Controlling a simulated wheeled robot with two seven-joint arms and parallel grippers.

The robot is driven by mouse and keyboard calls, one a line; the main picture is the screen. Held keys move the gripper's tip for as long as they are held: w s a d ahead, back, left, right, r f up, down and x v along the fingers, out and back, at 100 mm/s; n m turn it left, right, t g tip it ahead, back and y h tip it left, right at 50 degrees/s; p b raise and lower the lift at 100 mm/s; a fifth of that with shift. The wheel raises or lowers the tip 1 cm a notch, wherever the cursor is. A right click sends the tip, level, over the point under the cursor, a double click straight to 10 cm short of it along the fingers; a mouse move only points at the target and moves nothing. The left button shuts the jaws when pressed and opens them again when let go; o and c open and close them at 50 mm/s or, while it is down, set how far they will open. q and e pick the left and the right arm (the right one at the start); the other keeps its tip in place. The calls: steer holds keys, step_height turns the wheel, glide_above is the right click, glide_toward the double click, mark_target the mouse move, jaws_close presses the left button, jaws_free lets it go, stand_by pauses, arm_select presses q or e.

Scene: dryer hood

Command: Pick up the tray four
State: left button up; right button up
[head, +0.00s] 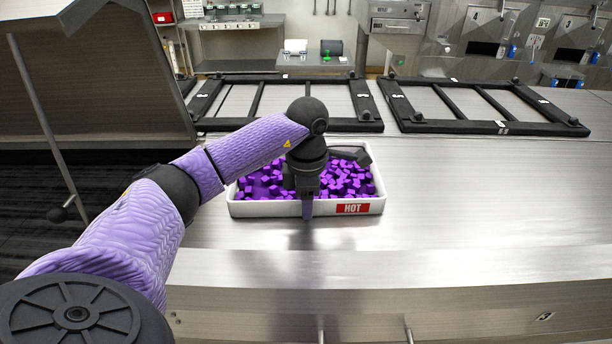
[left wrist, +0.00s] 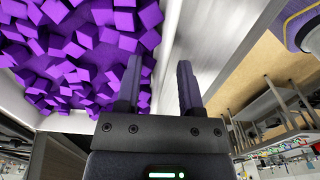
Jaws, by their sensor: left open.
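A white tray (head: 240,209) filled with small purple cubes stands on the metal counter, a red "HOT" label on its front wall. I cannot read a number four on it. My left gripper (head: 307,207) points down at the tray's front wall, left of the label. In the left wrist view my left gripper (left wrist: 160,88) is open, one finger on the cube side and the other over bare metal. The tray's white wall (left wrist: 168,22) runs toward the gap between them. Contact cannot be told. My right gripper is not in view.
Black frames stand behind the tray, one at the left (head: 372,112) and one at the right (head: 490,127). A large metal hood (head: 100,75) with a rod rises at the left. The counter (head: 480,220) right of the tray is clear.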

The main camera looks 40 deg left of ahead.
arm_select(q)
steer(key=shift+f, duration=0.45)
jaws_close()
steer(key=shift+r, duration=0.1)
stand_by(1.0)
